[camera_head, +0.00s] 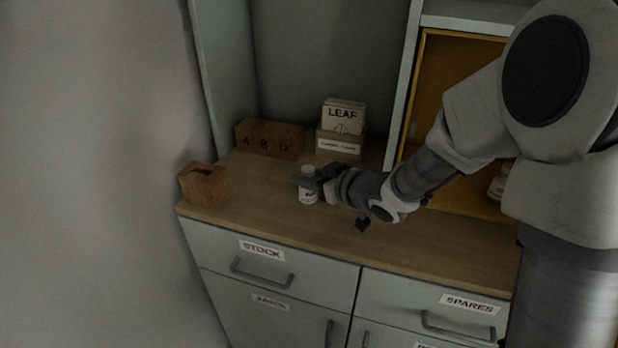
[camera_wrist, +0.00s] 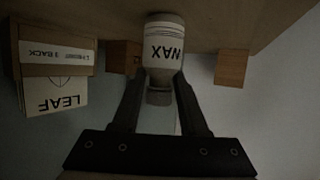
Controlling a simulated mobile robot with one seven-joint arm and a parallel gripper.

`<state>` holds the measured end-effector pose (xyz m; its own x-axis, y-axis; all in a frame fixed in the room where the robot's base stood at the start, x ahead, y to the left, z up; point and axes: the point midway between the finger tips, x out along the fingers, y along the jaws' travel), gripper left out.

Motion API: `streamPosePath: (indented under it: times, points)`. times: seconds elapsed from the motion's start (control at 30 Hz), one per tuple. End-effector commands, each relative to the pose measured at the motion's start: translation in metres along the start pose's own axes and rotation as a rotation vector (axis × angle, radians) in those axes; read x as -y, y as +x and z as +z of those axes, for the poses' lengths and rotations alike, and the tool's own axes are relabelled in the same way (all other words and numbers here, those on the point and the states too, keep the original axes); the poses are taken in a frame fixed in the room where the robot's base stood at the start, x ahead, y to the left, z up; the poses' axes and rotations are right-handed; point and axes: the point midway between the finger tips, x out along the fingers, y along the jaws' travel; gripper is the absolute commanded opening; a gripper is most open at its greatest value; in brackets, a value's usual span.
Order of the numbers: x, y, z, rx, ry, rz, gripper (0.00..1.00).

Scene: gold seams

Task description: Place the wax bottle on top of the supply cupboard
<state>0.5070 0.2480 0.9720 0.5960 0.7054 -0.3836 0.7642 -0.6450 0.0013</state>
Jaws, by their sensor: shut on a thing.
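The wax bottle (camera_head: 308,196) is a small white bottle with a label. In the wrist view the bottle (camera_wrist: 163,50) reads "WAX", inverted in the picture, and sits between the two fingers. My gripper (camera_head: 308,183) is shut on it, from the right in the head view; the fingers (camera_wrist: 162,82) also show in the wrist view. The bottle is upright at the wooden top (camera_head: 255,190) of the pale cupboard. I cannot tell whether its base touches the wood.
A wooden block with a slot (camera_head: 205,187) stands at the left end of the top. Behind are a long numbered wooden block (camera_head: 268,138) and a box of LEAF cards (camera_head: 341,146). Drawers marked STOCK (camera_head: 262,250) and SPARES (camera_head: 469,303) are below. An ochre-backed compartment (camera_head: 440,80) is at right.

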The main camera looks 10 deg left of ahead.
Motion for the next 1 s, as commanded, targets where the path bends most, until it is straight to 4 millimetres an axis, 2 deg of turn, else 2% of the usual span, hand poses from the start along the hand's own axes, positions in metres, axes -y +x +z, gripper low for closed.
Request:
streamPosePath:
  times: [0.1,0.13,0.27,0.67,0.77,1.0]
  points:
    - [0.0,0.001,0.003,0.0,0.0,0.0,0.0]
    - [0.0,0.001,0.002,0.0,0.0,0.0,0.48]
    - [0.0,0.001,0.002,0.0,0.0,0.0,0.72]
    - [0.0,-0.003,-0.002,0.0,0.0,0.0,0.74]
    - [-0.001,-0.017,-0.002,-0.001,0.001,0.002,0.74]
    - [-0.001,-0.07,-0.003,0.0,0.001,0.003,0.74]
